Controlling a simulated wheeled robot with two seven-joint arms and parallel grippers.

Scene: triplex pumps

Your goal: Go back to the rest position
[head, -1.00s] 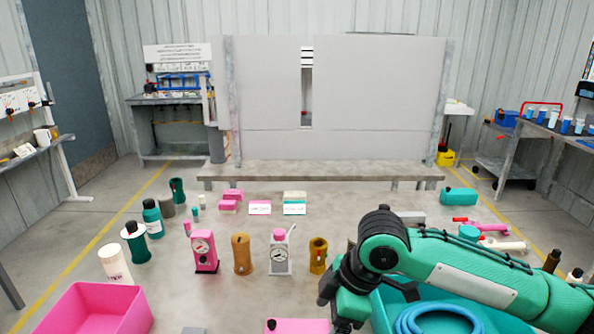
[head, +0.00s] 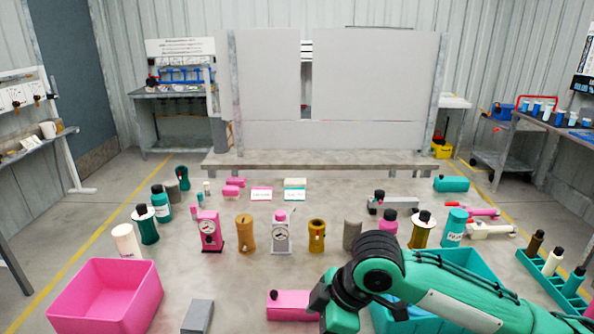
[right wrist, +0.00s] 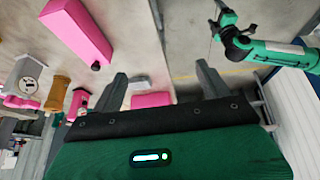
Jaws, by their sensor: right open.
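My right arm comes in from the right in the head view, its green and black wrist (head: 340,305) low in the frame beside the teal crate (head: 465,262). Its fingers are hidden there. In the right wrist view my right gripper (right wrist: 161,69) is open, two grey fingers wide apart with nothing held between them. Another green and black arm (right wrist: 262,48), seemingly my left, shows at the upper right of that view. Its jaws are too small to read. My left arm is not in the head view.
A pink bin (head: 105,300) stands at the lower left. A pink block (head: 290,304) lies close left of my right wrist, with a grey block (head: 198,316) further left. A pink pump (head: 210,232), a grey pump (head: 282,235) and several cylinders stand across the table.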

